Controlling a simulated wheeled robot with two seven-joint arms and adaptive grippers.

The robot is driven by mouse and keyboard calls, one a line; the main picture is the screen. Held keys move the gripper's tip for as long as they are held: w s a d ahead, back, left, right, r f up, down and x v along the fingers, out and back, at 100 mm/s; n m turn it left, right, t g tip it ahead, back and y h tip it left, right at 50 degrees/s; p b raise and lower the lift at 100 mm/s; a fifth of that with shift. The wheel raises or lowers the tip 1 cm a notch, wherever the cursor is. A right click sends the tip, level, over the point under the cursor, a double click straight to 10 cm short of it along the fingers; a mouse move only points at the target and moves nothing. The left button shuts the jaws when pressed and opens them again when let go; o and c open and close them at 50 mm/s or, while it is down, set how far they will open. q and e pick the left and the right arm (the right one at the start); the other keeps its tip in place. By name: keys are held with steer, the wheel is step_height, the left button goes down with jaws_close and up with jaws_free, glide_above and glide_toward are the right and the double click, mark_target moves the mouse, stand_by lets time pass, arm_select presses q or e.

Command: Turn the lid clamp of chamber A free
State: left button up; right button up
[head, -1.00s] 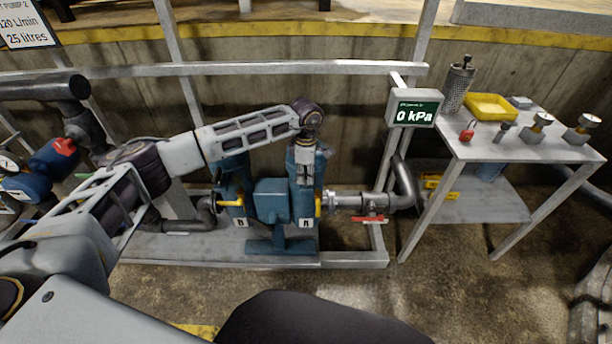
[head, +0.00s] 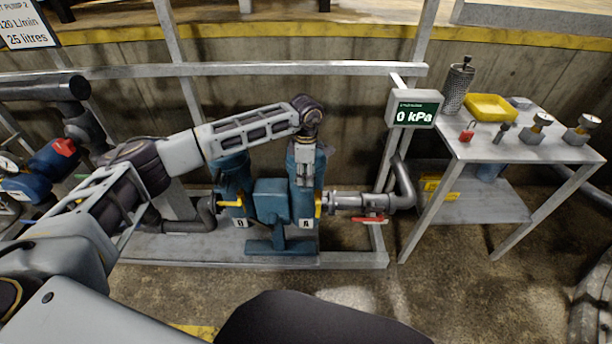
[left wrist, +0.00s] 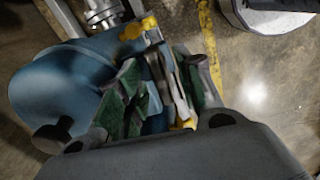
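Chamber A (head: 304,206) is the right one of two blue upright chambers, marked with an "A" label. My left gripper (head: 305,178) points down at its top and hides much of the lid. In the left wrist view, the blue body (left wrist: 70,85) fills the left side. The green-padded fingers of my left gripper (left wrist: 168,95) stand apart on either side of a grey and yellow clamp part (left wrist: 180,95). I cannot tell whether both pads touch it. My right gripper is not in view.
The other chamber (head: 236,185) stands just left. A pipe with a red-handled valve (head: 368,219) runs right from chamber A. A display (head: 415,114) reads 0 kPa. A table (head: 500,148) at right holds a yellow tray (head: 490,107) and a red padlock (head: 467,132).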

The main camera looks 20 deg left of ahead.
mark_target(306, 174)
arm_select(q)
step_height(306, 174, up, 11)
stand_by(0.6)
stand_by(0.3)
